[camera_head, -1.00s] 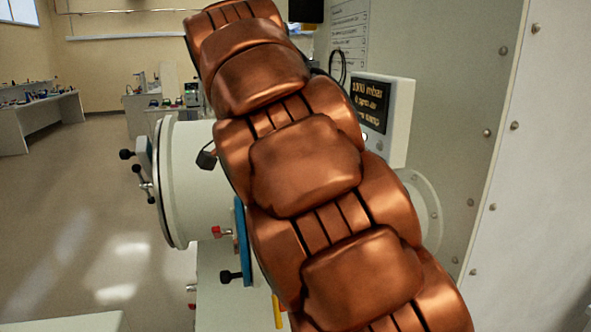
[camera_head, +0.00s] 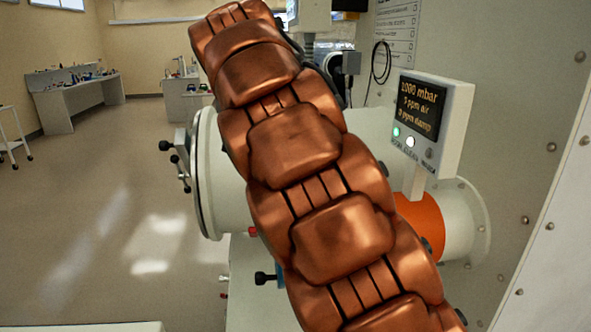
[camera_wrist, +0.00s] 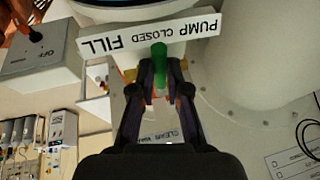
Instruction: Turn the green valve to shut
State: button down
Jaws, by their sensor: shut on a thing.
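The green valve (camera_wrist: 158,56) shows in the wrist view as a short green handle. It stands in front of a white label plate (camera_wrist: 110,43) that reads FILL, CLOSED and PUMP upside down, and its end is close to the word CLOSED. My gripper (camera_wrist: 160,76) has its two dark fingers on either side of the green handle, shut on it. The valve's body below the handle is mostly hidden by the fingers. In the head view my copper-coloured arm fills the middle, and the valve and gripper cannot be made out.
A display (camera_head: 431,112) on the right reads 1000 mbar, with lit green and white lamps below. A white round chamber (camera_head: 222,170) and an orange cylinder (camera_head: 422,222) lie behind my arm. A grey box marked OFF (camera_wrist: 40,62) is left in the wrist view.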

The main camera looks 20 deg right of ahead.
dwell(0.3)
jog(key=c, duration=1.2)
grip_release()
jog(key=shift+o, duration=0.2)
